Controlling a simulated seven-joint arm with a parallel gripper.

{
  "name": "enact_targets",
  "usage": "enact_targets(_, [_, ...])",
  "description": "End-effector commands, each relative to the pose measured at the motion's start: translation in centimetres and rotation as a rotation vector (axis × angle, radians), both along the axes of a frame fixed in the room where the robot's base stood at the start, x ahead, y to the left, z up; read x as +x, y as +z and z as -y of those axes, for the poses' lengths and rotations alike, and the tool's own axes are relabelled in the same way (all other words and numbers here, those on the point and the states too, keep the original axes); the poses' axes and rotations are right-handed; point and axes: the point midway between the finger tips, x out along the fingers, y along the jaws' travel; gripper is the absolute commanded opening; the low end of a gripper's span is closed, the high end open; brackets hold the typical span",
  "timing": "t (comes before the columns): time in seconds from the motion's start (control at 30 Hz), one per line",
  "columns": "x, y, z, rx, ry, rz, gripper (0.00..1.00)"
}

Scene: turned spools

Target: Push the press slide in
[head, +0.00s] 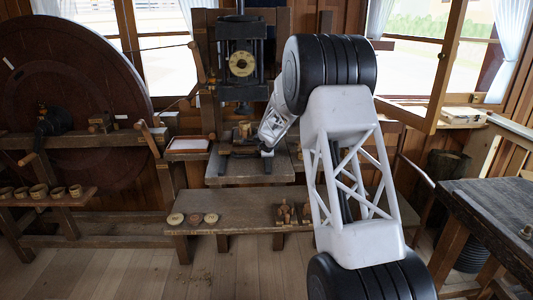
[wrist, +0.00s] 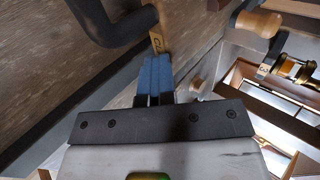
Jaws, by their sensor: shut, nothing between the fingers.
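The press (head: 241,75), a dark frame with a round brass-coloured dial, stands at the back centre between the windows. My gripper (head: 267,153) is low at the front of the press, over its wooden bench. In the wrist view my gripper's blue fingers (wrist: 156,66) are together with nothing between them. A narrow light-wood piece with dark markings (wrist: 157,42) lies right at the fingertips; whether they touch it I cannot tell. It may be part of the press slide, which I cannot clearly make out. A bent black bar (wrist: 115,24) is just left of the fingertips.
A wooden knob (wrist: 258,22) and a smaller pale knob (wrist: 196,84) are right of the fingers. A low bench (head: 250,212) with discs and small wooden pieces stands in front. A large wheel (head: 70,80) is at left, a dark table (head: 495,215) at right.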

Motion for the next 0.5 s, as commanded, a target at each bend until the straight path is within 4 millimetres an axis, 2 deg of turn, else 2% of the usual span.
enact_targets(0.5, [0.83, 0.24, 0.03, 0.002, 0.002, 0.009, 0.00])
